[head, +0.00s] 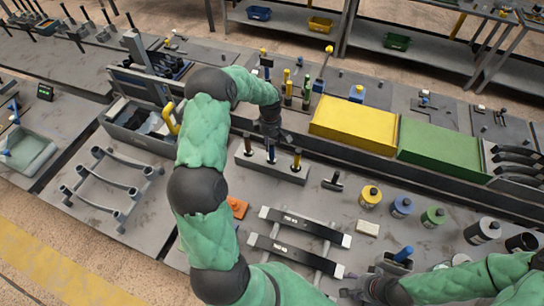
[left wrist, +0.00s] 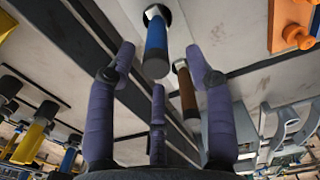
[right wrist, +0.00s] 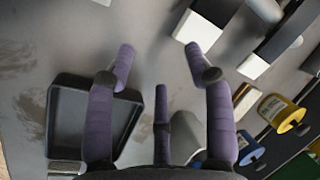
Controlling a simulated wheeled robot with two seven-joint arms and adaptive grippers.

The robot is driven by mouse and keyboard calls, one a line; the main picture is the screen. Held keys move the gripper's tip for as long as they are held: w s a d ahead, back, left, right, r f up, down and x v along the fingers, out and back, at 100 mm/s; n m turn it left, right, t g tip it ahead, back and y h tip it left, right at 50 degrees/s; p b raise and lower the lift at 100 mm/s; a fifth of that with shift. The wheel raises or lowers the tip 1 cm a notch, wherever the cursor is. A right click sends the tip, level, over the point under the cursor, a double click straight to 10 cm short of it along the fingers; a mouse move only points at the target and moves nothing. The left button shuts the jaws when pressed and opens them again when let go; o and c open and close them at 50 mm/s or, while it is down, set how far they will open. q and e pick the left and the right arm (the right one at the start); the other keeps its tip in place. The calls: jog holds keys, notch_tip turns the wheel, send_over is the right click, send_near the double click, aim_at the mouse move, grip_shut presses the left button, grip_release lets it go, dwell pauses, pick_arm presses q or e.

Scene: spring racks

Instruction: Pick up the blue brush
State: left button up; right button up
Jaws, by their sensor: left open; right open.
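The blue brush (head: 271,156) stands upright in the middle of a grey holder block (head: 262,168), between two brown-handled ones (head: 248,146) (head: 297,160). My left gripper (head: 269,136) is right above it, pointing down. In the left wrist view the blue handle (left wrist: 156,45) shows end-on between the spread purple fingers (left wrist: 160,62), apparently without contact. A brown handle (left wrist: 186,92) is close to the finger on the right. My left gripper is open and empty. My right gripper (right wrist: 163,72) is open and empty over the bench, beside a dark tray (right wrist: 136,108).
A yellow bin (head: 352,122) and a green bin (head: 440,148) stand behind the holder. Black bars (head: 300,225) lie in front of it, with an orange part (head: 237,207) to their left. Yellow (head: 370,194), blue (head: 401,206) and green (head: 433,216) containers stand to the right.

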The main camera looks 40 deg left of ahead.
aim_at(272, 148)
pick_arm(q)
jog(key=shift+w+d+f+p, duration=0.15)
jog(key=shift+f+p, duration=0.4)
jog(key=shift+f, duration=1.95)
grip_shut()
